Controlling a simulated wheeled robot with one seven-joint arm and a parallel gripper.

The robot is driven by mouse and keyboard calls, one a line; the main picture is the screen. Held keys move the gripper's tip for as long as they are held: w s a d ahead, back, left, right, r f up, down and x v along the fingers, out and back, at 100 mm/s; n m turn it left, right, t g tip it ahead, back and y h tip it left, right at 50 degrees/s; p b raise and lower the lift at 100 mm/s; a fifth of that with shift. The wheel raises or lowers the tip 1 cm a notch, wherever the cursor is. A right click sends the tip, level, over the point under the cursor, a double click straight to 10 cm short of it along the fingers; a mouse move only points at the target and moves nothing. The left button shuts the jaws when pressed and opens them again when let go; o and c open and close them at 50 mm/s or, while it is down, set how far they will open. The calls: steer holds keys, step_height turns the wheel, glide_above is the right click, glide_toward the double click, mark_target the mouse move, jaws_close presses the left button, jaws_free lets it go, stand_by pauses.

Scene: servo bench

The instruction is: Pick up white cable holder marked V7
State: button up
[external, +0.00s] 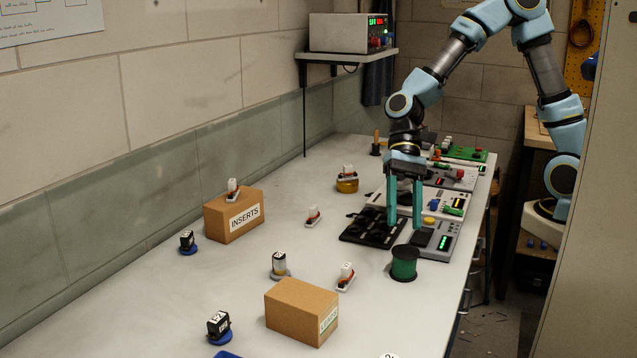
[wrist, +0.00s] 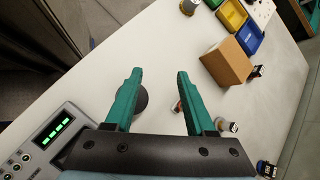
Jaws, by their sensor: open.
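Several small white holders stand about the bench in the external view. One (external: 346,273) is beside the front cardboard box, one (external: 313,214) is mid-bench, one (external: 232,187) is on the INSERTS box, and one (external: 348,170) is on a yellow round base. Their markings are too small to read, so I cannot tell which is V7. My gripper (external: 404,222) is open and empty, pointing down over the black tray and modules near the green spool. In the wrist view its green fingers (wrist: 160,74) are apart. A small white and red piece (wrist: 177,106) shows partly behind the right finger.
A green spool (external: 404,263) stands near the bench's right edge. The front cardboard box (external: 301,311) and INSERTS box (external: 234,216) are obstacles. Black-topped pieces (external: 187,242) (external: 218,325) stand at left. Modules (external: 434,240) line the right side. Mid-bench has clear room.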

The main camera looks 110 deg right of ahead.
steer(key=w+d+r+m+t+y, duration=0.2)
steer(key=w+d+r+m+t, duration=0.35)
steer(key=d+r+m, duration=0.2)
glide_toward(344, 277)
steer(key=shift+s+a+r+m, duration=0.1)
steer(key=shift+a+r+m, duration=0.05)
steer(key=shift+r+m, duration=0.3)
steer(key=shift+a+f, duration=0.15)
steer(key=shift+f, duration=0.15)
steer(key=x, duration=0.5)
steer(key=shift+w+a+f, duration=0.1)
steer(key=shift+w, duration=0.2)
steer(key=shift+p+x, duration=0.75)
steer(key=shift+x, duration=1.75)
steer(key=shift+f, duration=0.15)
steer(key=shift+c, duration=0.3)
jaws_close()
